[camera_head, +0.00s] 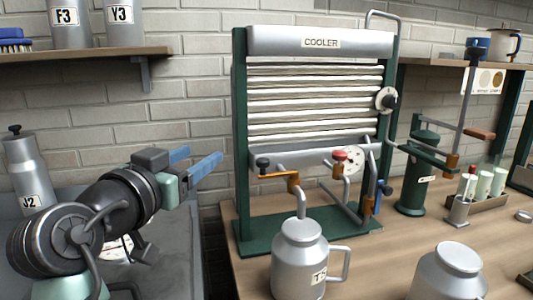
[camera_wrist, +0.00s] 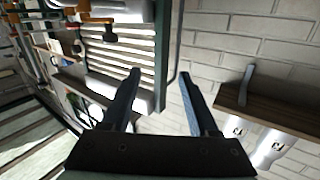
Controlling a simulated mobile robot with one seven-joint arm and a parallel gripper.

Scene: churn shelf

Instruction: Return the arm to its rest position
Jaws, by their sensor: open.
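My gripper (camera_head: 193,163) is raised at the left in the head view, above the dark grey counter and to the left of the cooler. Its two blue fingers are apart with nothing between them. In the wrist view the open fingers of my gripper (camera_wrist: 160,88) point toward the brick wall and the edge of the cooler (camera_wrist: 125,50). That view is rolled well over to one side. My arm is bent at the lower left of the head view and covers part of the counter. No contact shows between my gripper and anything.
The green-framed cooler (camera_head: 240,150) stands on the wooden table (camera_head: 380,270). Can T5 (camera_head: 298,262) stands before it, with another can (camera_head: 448,275) to the right. Can J2 (camera_head: 25,170) is beside my arm. A wall shelf (camera_head: 90,54) at upper left holds cans F3 (camera_head: 68,25) and Y3 (camera_head: 122,25).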

